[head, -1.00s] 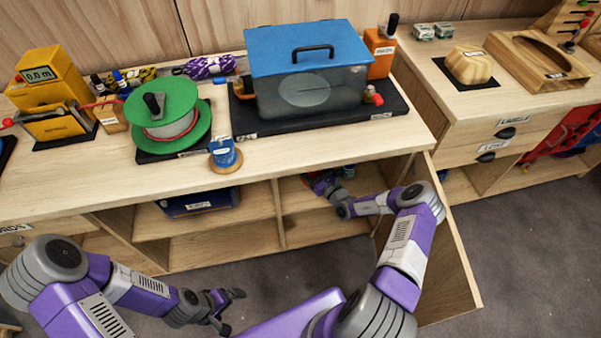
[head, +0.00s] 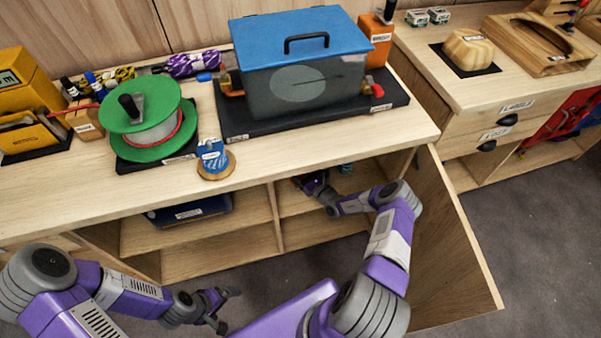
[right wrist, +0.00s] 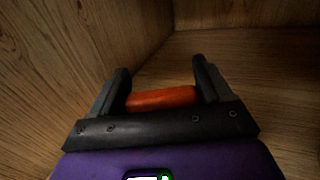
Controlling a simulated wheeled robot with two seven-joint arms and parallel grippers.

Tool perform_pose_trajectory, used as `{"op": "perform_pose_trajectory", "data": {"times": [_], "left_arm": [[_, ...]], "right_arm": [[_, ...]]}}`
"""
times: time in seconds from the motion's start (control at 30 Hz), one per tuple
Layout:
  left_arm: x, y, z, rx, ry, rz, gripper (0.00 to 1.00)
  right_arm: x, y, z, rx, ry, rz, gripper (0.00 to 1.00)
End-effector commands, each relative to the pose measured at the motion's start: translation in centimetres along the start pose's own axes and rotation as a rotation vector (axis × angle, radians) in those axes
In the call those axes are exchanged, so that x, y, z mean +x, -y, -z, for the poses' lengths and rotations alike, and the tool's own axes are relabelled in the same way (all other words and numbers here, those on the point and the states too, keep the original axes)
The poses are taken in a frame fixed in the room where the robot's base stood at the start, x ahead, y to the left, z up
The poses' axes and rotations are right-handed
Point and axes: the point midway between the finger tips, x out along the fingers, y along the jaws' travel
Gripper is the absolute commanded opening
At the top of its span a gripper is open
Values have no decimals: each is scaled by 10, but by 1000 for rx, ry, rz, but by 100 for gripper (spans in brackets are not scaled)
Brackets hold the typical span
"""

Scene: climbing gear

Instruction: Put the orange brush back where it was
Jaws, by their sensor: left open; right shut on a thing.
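The orange brush (right wrist: 162,98) shows in the right wrist view as a short orange bar between the two dark fingers of my right gripper (right wrist: 161,80). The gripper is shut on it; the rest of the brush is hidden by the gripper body. In the head view my right arm reaches into the open right compartment of the cupboard (head: 280,212), with its gripper at the left of that opening; the brush cannot be made out there. My left gripper (head: 225,309) is open and empty, low in front of the cupboard.
The open cupboard door (head: 450,245) stands to the right of my right arm. A small teal item (head: 345,168) is inside the compartment. In the right wrist view, wooden walls (right wrist: 60,60) close in at left. A dark blue box (head: 190,211) sits in the left compartment.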

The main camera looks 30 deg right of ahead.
Motion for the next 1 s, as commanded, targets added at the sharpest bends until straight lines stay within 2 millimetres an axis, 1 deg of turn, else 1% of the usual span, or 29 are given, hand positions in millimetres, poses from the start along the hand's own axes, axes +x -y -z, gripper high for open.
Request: {"op": "perform_pose_trajectory", "data": {"times": [0.03, 0.27, 0.43, 0.47, 0.5, 0.57, 0.6, 0.8, 0.9, 1.0], "left_arm": [[5, 2, 0, 0, 0, 0, 100], [3, 1, 0, 0, 0, 0, 100], [8, 3, 0, 0, 0, 0, 100], [6, 2, 0, 0, 0, 0, 100], [6, 2, 0, 0, 0, 0, 100], [6, 2, 0, 0, 0, 0, 100], [6, 2, 0, 0, 0, 0, 100], [6, 2, 0, 0, 0, 0, 100], [2, 1, 0, 0, 0, 0, 100], [-3, -1, 0, 0, 0, 0, 100]], "right_arm": [[0, 0, 8, 0, 1, 0, 41], [0, 0, 6, -1, 2, 0, 41], [0, 0, 12, 0, 2, 0, 41], [0, 0, 11, 0, 1, 0, 83], [0, 0, 10, 0, 1, 0, 89], [0, 0, 10, 0, 1, 0, 98], [0, 0, 10, 0, 1, 0, 100], [0, 0, 10, 0, 1, 0, 100], [0, 0, 5, 0, 1, 0, 100], [-14, 1, 5, 2, -2, 2, 100]]}}
